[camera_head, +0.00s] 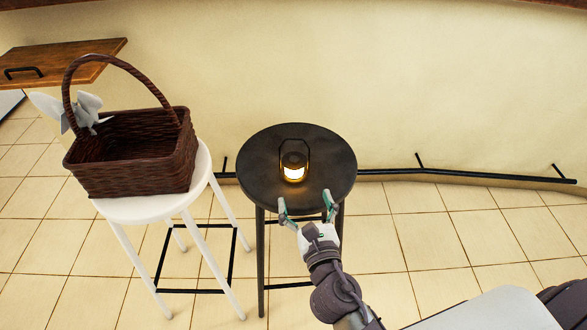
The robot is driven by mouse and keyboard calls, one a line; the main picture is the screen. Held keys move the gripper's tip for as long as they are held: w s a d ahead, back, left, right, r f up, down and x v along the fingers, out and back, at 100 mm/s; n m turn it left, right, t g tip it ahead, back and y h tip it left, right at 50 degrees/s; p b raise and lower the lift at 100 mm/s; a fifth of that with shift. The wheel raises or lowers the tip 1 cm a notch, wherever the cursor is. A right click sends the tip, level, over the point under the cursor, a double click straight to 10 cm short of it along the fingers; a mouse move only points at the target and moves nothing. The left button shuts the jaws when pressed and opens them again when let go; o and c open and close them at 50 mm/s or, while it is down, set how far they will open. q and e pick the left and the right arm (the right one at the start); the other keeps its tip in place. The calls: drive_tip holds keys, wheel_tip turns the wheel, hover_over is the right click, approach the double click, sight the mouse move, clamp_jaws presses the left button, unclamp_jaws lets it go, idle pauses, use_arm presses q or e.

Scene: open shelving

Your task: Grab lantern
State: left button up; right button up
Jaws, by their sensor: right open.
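The lantern (293,160) is small and dark with a glowing yellow-white light low in its body. It stands upright near the middle of a round black stool (262,192). My right gripper (307,203) is at the front edge of this stool, with its two fingers spread apart and pointing toward the lantern. The gripper is open and empty, and a gap of bare stool top lies between its fingertips and the lantern. My left gripper is not in view.
A white stool (150,209) stands to the left and bears a brown wicker basket (137,153) with a tall handle. A wooden surface (70,58) is at the upper left. A black rail (470,173) runs along the wall. Tiled floor at right is mostly clear.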

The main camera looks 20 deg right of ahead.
sight(294, 160)
drive_tip(key=w, duration=0.4)
drive_tip(key=w+p, duration=0.1)
drive_tip(key=w, duration=0.1)
drive_tip(key=shift+w+d, duration=0.3)
drive_tip(key=shift+d, duration=0.1)
drive_tip(key=shift+w+d, duration=0.1)
drive_tip(key=shift+w, duration=0.8)
drive_tip(key=w, duration=0.4)
drive_tip(key=shift+w+d+f, duration=0.15)
drive_tip(key=shift+w+d, duration=0.15)
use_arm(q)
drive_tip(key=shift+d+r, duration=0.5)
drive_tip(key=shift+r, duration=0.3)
use_arm(e)
drive_tip(key=c, duration=1.3)
drive_tip(key=shift+c, duration=0.9)
drive_tip(key=shift+r, duration=0.2)
